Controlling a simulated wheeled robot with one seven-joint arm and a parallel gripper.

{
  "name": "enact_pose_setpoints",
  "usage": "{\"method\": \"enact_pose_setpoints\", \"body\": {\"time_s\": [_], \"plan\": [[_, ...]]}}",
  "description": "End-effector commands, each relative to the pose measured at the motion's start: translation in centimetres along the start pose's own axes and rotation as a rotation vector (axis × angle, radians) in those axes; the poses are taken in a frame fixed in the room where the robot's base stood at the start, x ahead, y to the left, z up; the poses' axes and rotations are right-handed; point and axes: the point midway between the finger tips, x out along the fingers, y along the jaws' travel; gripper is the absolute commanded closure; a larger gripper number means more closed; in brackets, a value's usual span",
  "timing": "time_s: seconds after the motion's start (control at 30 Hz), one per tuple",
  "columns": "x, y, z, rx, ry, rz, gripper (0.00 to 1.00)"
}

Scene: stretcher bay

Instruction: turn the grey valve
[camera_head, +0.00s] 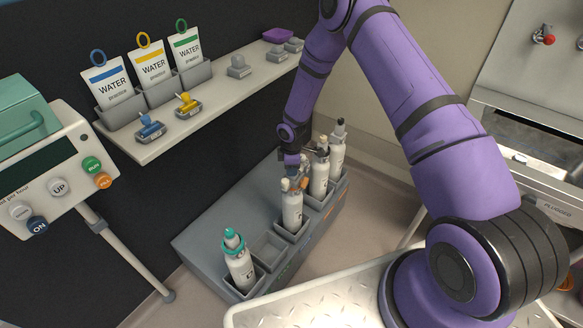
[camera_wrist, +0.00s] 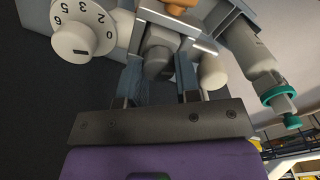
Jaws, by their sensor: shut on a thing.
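My gripper (camera_head: 292,168) is at the top of a white cylinder (camera_head: 292,212) with an orange part (camera_head: 286,184), standing in a compartment of the grey rack (camera_head: 205,245). In the wrist view, my gripper (camera_wrist: 159,82) has its two fingers on either side of a dark grey knob, which I take to be the grey valve (camera_wrist: 158,58). It is shut on this knob. A numbered dial with a pale round knob (camera_wrist: 72,42) is at the upper left of the wrist view. The valve is hidden by my gripper in the head view.
A teal-topped cylinder (camera_head: 240,265) stands in the rack's near compartment, beside an empty one (camera_head: 268,250). Other cylinders (camera_head: 337,150) stand close behind my gripper. A shelf (camera_head: 150,148) with water pouches is above left. A metal tray (camera_head: 300,300) is in front.

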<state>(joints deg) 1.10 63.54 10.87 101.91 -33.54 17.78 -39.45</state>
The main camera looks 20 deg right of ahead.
Motion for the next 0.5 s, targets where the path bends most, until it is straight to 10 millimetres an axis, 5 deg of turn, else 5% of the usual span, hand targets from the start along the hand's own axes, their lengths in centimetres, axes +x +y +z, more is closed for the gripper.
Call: {"method": "enact_pose_setpoints", "body": {"time_s": [0.5], "plan": [[-0.06,0.00,-0.02,-0.139,0.001,0.001,0.93]]}}
